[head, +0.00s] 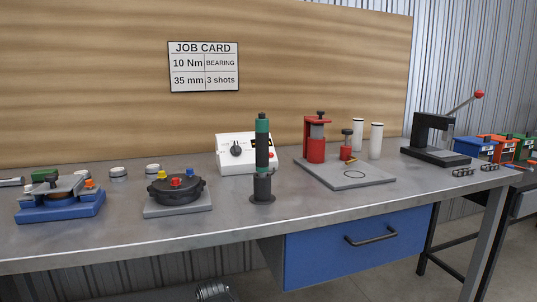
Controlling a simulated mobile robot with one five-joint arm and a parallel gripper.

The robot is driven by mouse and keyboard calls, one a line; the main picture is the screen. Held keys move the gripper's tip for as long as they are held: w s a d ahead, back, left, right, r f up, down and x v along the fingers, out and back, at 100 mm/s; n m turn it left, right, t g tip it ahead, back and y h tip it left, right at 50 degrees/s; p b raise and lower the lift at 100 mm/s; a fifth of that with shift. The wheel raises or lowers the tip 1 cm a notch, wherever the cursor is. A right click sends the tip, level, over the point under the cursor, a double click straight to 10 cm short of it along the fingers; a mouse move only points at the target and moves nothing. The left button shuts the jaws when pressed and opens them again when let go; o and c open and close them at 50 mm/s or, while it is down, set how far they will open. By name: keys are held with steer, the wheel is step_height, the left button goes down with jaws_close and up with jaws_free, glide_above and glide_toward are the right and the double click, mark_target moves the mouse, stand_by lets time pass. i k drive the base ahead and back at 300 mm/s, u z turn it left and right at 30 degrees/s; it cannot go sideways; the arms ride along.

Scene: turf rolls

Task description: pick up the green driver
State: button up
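The green driver (262,130) stands upright in a dark stand (262,188) near the middle of the grey workbench in the head view. It has a black body with green bands at its upper part, and its lower end is hidden in the stand. A white control box (236,151) with a black knob stands just behind it to the left. My gripper is not in view.
A dark round fixture (177,190) with coloured knobs and a blue-based fixture (60,206) stand left. A grey plate (352,178) with a red press (316,140) is right, beyond it a black lever press (433,138). The bench front before the driver is clear.

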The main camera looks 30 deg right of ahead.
mark_target(262, 123)
steer(key=z, duration=0.05)
steer(key=k, duration=1.55)
steer(key=u, duration=0.85)
steer(key=i, duration=1)
steer(key=u, duration=0.05)
